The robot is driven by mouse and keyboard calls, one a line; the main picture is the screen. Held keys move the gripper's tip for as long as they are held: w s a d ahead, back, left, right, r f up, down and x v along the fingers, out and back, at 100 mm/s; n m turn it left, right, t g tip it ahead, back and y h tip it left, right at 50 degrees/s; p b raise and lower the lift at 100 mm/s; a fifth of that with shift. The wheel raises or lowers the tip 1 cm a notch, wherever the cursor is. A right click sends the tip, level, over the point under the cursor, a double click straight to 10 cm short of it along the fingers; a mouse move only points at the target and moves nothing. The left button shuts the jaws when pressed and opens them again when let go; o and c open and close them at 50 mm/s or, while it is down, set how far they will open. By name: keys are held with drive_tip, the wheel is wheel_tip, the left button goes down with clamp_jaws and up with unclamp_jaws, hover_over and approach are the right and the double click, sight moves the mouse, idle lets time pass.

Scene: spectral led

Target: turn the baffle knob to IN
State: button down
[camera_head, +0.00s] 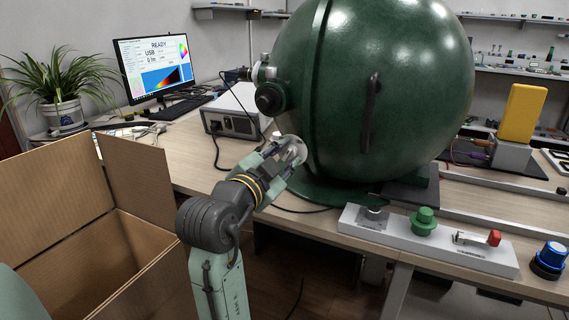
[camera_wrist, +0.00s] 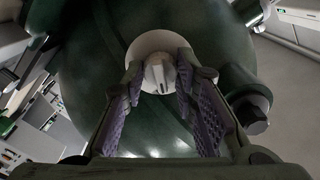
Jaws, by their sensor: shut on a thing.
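The baffle knob (camera_wrist: 157,74) is a small white knob with a dark line on it, in the middle of a round white plate (camera_wrist: 150,44) on the green sphere (camera_head: 425,60). My gripper (camera_head: 291,151) reaches the plate at the lower left of the sphere. In the wrist view, my gripper (camera_wrist: 158,84) has its purple-padded fingers on either side of the knob and is shut on it. In the head view the fingers hide most of the knob. I cannot read any IN mark on the plate.
An open cardboard box (camera_head: 75,235) stands at the left. A white instrument box (camera_head: 233,112) and a dark port (camera_head: 270,98) are close to my gripper. A white panel with knobs (camera_head: 450,255) lies along the table's front edge. Cables hang near the arm.

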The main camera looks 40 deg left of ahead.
idle(0.4)
drive_tip(key=c, duration=1.3)
unclamp_jaws()
drive_tip(key=v, duration=1.2)
